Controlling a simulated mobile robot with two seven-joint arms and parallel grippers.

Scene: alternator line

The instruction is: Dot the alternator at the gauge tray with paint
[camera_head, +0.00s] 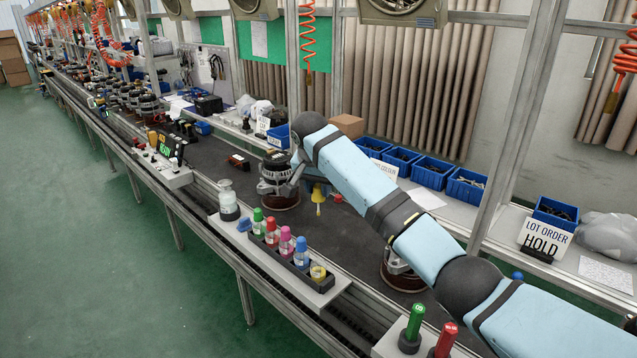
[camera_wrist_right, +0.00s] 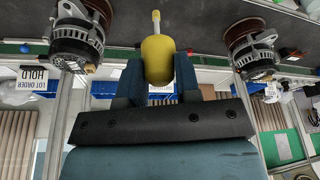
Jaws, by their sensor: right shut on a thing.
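My right gripper (camera_head: 316,187) is shut on a yellow paint applicator (camera_wrist_right: 157,58), whose thin pale tip points down. The applicator also shows in the head view (camera_head: 318,196), above the belt. One alternator (camera_head: 271,175) stands on a brown round base just left of it, with a gap between in the wrist view (camera_wrist_right: 252,50). Another alternator (camera_head: 397,268) is partly hidden under my right arm; it shows at left in the wrist view (camera_wrist_right: 77,42). I cannot tell which thing is the gauge tray. My left gripper is not in view.
A dark rack (camera_head: 274,257) at the belt's near edge holds capped paint bottles and an open yellow-rimmed one (camera_head: 318,273). A glass jar (camera_head: 228,200) stands beside it. Blue bins (camera_head: 433,171) and a HOLD sign (camera_head: 545,238) line the far shelf. A small dark red block (camera_head: 238,162) lies on the belt.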

